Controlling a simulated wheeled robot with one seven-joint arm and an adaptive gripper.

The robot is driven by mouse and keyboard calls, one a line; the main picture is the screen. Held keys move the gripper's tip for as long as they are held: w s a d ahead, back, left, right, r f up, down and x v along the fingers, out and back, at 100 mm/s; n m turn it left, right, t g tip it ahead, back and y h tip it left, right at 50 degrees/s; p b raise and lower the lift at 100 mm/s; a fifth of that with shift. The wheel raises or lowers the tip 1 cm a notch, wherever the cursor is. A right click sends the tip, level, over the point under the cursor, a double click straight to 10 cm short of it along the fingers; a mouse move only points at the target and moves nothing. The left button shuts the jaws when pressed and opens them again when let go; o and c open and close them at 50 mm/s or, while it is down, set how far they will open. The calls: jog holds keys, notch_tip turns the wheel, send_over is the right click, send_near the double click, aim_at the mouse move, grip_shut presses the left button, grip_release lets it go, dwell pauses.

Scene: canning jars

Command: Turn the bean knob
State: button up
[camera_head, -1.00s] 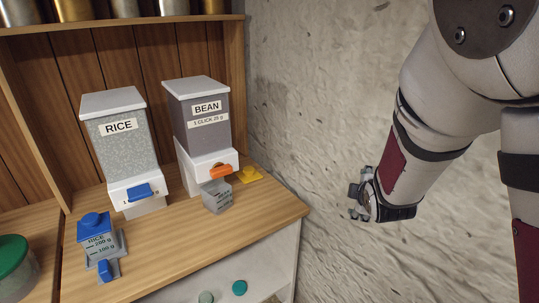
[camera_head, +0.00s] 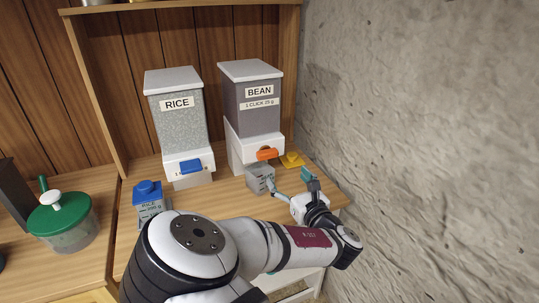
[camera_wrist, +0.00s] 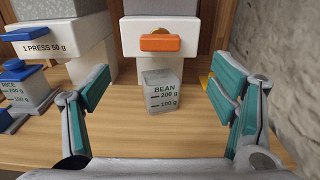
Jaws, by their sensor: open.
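The bean dispenser (camera_head: 252,104) stands on the wooden counter, a dark bin with a white lid and a white base. Its orange knob (camera_head: 267,154) is on the front of the base; the knob also shows level in the wrist view (camera_wrist: 160,43). A grey measuring cup marked BEAN (camera_head: 260,178) stands below the knob, also seen in the wrist view (camera_wrist: 162,92). My gripper (camera_head: 291,184) is open and empty in front of the cup and knob, in the wrist view with its teal-padded fingers (camera_wrist: 161,92) spread on either side of the cup, apart from it.
The rice dispenser (camera_head: 178,120) with a blue lever stands to the left. A blue-lidded rice cup (camera_head: 148,200) is in front of it. A yellow piece (camera_head: 291,160) lies right of the bean base. A green-lidded jar (camera_head: 60,222) stands far left. A rough wall (camera_head: 430,130) bounds the right.

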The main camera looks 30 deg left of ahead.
aim_at(269, 154)
jog(key=x, duration=1.3)
jog(key=shift+w+a, duration=0.2)
jog(key=shift+w, duration=0.05)
jog(key=shift+c, duration=0.3)
jog(key=c, duration=1.1)
